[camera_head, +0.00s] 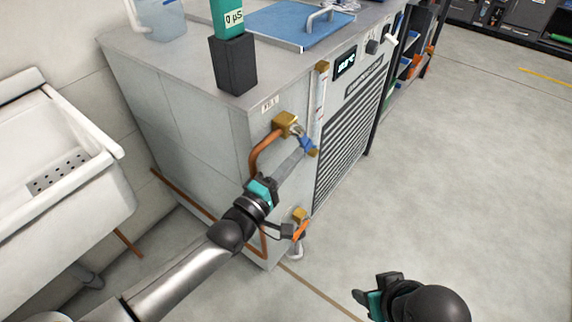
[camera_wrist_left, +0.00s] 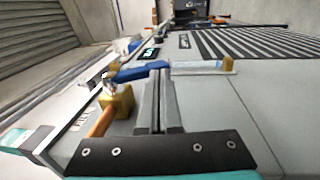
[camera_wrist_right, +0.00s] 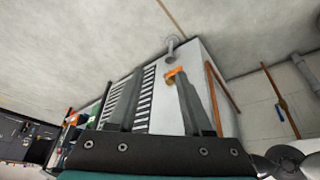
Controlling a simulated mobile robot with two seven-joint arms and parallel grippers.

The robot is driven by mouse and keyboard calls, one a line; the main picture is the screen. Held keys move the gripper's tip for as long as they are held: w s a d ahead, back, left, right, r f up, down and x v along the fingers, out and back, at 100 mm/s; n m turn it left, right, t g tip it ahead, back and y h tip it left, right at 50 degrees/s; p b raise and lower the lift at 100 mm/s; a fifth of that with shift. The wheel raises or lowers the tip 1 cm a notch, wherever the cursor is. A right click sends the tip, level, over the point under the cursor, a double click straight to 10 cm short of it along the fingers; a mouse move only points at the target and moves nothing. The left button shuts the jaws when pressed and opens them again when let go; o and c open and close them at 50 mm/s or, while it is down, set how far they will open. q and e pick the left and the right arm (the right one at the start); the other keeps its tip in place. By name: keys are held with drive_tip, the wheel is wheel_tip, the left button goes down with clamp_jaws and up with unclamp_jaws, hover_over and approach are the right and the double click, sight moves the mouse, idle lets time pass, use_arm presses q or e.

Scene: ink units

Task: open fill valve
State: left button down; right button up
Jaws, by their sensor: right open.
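The fill valve is a brass body (camera_head: 285,123) on a copper pipe at the front corner of the grey machine, with a blue lever handle (camera_head: 306,146). In the left wrist view the blue handle (camera_wrist_left: 138,72) runs sideways from the brass body (camera_wrist_left: 118,100) to my fingertips. My left gripper (camera_head: 300,152) has its fingers close together on the free end of the blue handle, with a narrow gap between them. My right gripper (camera_head: 362,296) is open and empty, low over the floor to the right; its spread fingers show in the right wrist view (camera_wrist_right: 157,95).
A lower brass valve (camera_head: 299,214) with an orange handle (camera_head: 300,230) sits below, near my left wrist. A clear sight tube (camera_head: 319,95) stands beside the fill valve. A white sink (camera_head: 60,190) is at the left. The floor at the right is clear.

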use_arm(q)
drive_tip(key=shift+f+b+x, duration=0.2)
drive_tip(key=shift+b+x, duration=0.15)
drive_tip(key=shift+x, duration=1.15)
use_arm(e)
drive_tip(key=shift+w+a+r+t, duration=0.3)
drive_tip(key=shift+w+t, duration=0.1)
drive_tip(key=shift+w, duration=0.15)
use_arm(q)
drive_tip(key=shift+w+d, duration=0.1)
drive_tip(key=shift+w, duration=0.05)
use_arm(e)
drive_tip(key=shift+w, duration=0.1)
use_arm(q)
drive_tip(key=shift+f, duration=0.1)
use_arm(e)
drive_tip(key=shift+w+a, duration=0.1)
